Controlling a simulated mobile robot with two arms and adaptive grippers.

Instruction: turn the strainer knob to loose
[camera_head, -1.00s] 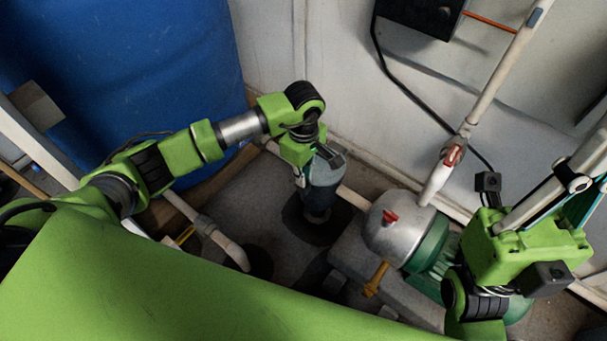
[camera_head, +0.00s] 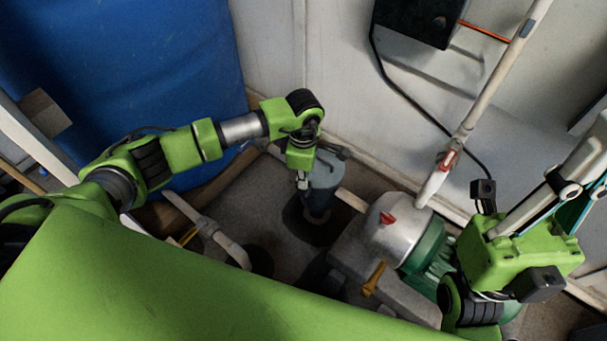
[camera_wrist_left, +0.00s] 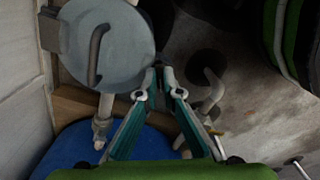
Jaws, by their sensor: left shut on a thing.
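The strainer (camera_head: 322,178) is a grey upright pot near the floor's middle in the head view. In the left wrist view its round grey lid (camera_wrist_left: 122,50) fills the upper left, with a dark curved handle on top. My left gripper (camera_head: 302,184) is at the strainer's near left side. In the left wrist view its teal fingers (camera_wrist_left: 159,72) come together at the lid's edge, shut on a small part there, apparently the strainer knob, which they mostly hide. My right gripper (camera_head: 582,208) is at the right edge, far from the strainer; its fingertips are not shown clearly.
A silver and green pump (camera_head: 400,240) with a red knob stands right of the strainer. A white pipe (camera_head: 485,100) rises behind it. White pipes (camera_head: 205,225) lie in front of the barrel.

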